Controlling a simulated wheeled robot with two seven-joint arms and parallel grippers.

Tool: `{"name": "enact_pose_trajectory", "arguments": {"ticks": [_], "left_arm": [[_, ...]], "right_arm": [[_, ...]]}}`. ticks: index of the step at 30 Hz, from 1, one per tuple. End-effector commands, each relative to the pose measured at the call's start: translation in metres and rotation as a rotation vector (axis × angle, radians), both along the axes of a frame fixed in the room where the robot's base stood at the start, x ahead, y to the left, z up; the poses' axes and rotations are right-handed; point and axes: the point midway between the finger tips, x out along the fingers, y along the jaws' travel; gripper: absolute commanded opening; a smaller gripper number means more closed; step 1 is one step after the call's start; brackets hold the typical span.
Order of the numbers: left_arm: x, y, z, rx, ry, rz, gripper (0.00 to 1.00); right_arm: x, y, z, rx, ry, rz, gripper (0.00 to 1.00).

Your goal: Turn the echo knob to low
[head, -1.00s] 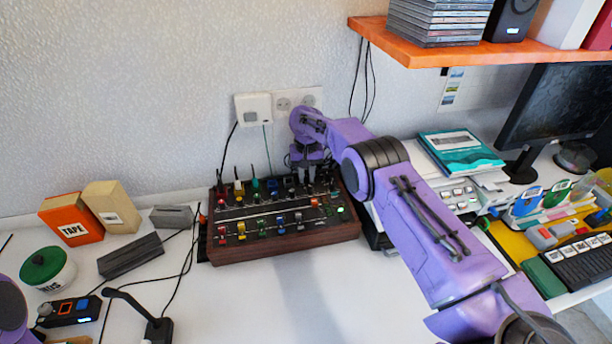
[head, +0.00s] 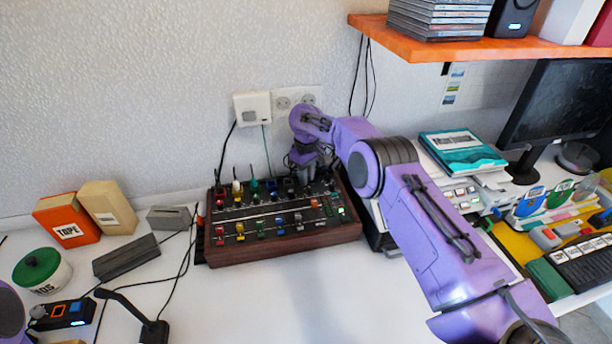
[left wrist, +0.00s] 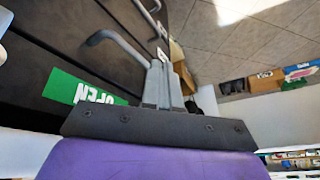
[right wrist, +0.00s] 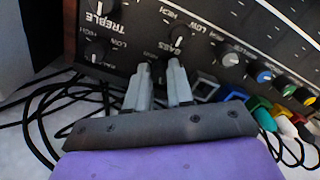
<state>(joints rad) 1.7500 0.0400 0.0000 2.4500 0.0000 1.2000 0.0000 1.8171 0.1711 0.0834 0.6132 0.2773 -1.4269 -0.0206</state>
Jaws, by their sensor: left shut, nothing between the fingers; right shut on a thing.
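The mixer (head: 290,242) is a dark panel in a brown wooden case on the white table, with several coloured knobs and sliders. My right gripper (head: 308,178) reaches down to its back right part. In the right wrist view the fingers (right wrist: 158,72) are shut on a small knob beside the bass knob (right wrist: 177,40). The held knob and its label are mostly hidden by the fingers, so I cannot read "echo" or its setting. The treble knob (right wrist: 100,8) is further left. My left gripper (left wrist: 165,72) is shut and empty in the left wrist view, away from the mixer.
Black cables (right wrist: 60,105) lie behind the mixer. A desk microphone (head: 154,328), a grey block (head: 126,256) and a tape box (head: 66,220) stand to its left. An orange shelf (head: 470,52) overhangs at upper right. The table front is clear.

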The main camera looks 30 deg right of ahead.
Motion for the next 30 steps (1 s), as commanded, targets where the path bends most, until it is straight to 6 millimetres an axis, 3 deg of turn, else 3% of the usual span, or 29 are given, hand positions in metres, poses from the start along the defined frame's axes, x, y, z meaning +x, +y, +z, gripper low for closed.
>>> {"name": "enact_pose_trajectory", "arguments": {"ticks": [18, 19, 21, 30], "left_arm": [[0.0, 0.0, -0.0005, 0.0, 0.0, 0.0, 0.0], [0.0, 0.0, -0.0005, 0.0, 0.0, 0.0, 0.0], [0.0, 0.0, -0.0005, 0.0, 0.0, 0.0, 0.0], [0.0, 0.0, -0.0005, 0.0, 0.0, 0.0, 0.0]], "right_arm": [[0.0002, -0.0005, 0.0005, 0.0, 0.0, 0.04, 0.0], [0.0002, -0.0005, 0.0005, 0.0, 0.0, 0.04, 0.31], [0.0002, -0.0006, 0.0005, -0.001, -0.001, 0.04, 0.47], [0.0005, -0.0028, 0.0016, -0.003, -0.004, 0.037, 0.47]]}}
